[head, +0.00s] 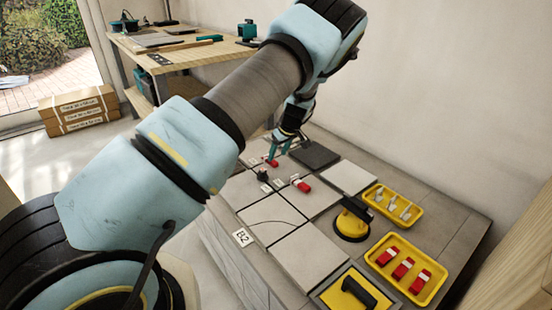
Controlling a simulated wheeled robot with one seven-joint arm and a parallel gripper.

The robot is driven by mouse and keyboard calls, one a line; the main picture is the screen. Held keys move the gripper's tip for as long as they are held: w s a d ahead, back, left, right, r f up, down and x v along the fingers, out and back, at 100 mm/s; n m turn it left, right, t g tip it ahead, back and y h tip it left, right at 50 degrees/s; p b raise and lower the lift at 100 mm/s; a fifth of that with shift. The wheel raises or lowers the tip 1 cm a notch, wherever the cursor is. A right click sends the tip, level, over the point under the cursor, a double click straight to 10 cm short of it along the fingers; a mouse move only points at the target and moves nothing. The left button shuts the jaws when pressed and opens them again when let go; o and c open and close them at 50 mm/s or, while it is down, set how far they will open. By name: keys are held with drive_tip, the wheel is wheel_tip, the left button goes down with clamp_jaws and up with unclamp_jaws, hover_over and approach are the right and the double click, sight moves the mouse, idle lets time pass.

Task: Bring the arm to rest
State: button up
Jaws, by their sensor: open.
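My arm crosses the head view from the lower left to the top and bends down to my gripper (279,151). My gripper is open, with its teal fingers pointing down over the far left part of the tiled surface. A red wedge (272,163) is just below the fingertips; I cannot tell whether they touch. Another red wedge (301,185) sits at a joint between pale grey tiles (307,254). Small white clips stand beside the wedges. A small black piece (263,175) is on the tiles to the left.
A yellow tray (440,291) holds red wedges, and another yellow tray (418,217) holds white clips. A yellow and black suction lifter (352,222) stands on the tiles. A yellow-based black-handled tool (333,297) is at the front. A wooden workbench (196,49) and boxes (79,111) are behind.

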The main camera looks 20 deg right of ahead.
drive_tip(key=a+v, duration=0.1)
drive_tip(key=v, duration=0.6)
drive_tip(key=s+a+r+g, duration=0.1)
drive_tip(key=s+a+r, duration=0.15)
drive_tip(key=a, duration=0.65)
drive_tip(key=s+a+r+g, duration=0.1)
drive_tip(key=a+r, duration=0.3)
drive_tip(key=a, duration=0.6)
drive_tip(key=s+a+r+m+h, duration=0.1)
drive_tip(key=s+a+r+m, duration=0.15)
drive_tip(key=s+a, duration=0.55)
drive_tip(key=s+a+r+m+h, duration=0.15)
drive_tip(key=s+a+r, duration=0.25)
drive_tip(key=s+a, duration=0.4)
drive_tip(key=w+d+p+v, duration=0.1)
drive_tip(key=p+v, duration=0.8)
drive_tip(key=p, duration=0.1)
drive_tip(key=w+d+p+v, duration=0.1)
drive_tip(key=w+p+v, duration=0.1)
drive_tip(key=p+v, duration=0.7)
wheel_tip(320, 180, up, 2)
drive_tip(key=shift+s+r+m+g+y+p, duration=0.15)
drive_tip(key=shift+s+m+g+y+p, duration=0.05)
drive_tip(key=shift+m+g+y+p, duration=0.2)
drive_tip(key=shift+d, duration=0.15)
